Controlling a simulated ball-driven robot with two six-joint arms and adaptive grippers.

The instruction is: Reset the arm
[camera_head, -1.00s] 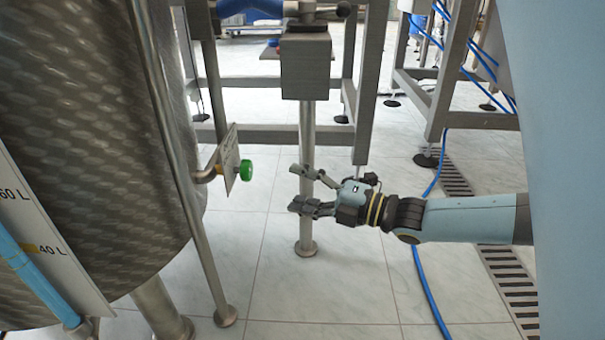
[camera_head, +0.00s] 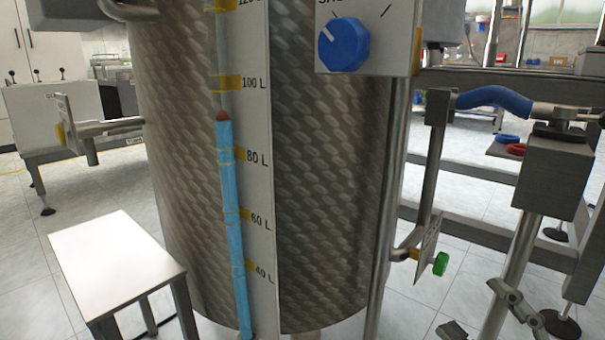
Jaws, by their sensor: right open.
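My right gripper (camera_head: 468,308) shows at the bottom right corner of the head view, partly cut off by the lower edge. Its dark grey fingers are spread apart with nothing between them. It is below and to the right of the green knob (camera_head: 440,263) on the tank's side bracket. It appears close to a metal post, but I cannot tell whether it touches it. The rest of my right arm is out of the picture. My left gripper is not in view.
A large steel tank (camera_head: 320,190) with a blue level tube (camera_head: 232,220) fills the middle. A blue dial (camera_head: 343,45) sits on a panel above it. A small white-topped table (camera_head: 110,260) stands at the left. A metal stand with a blue handle (camera_head: 495,98) is at the right.

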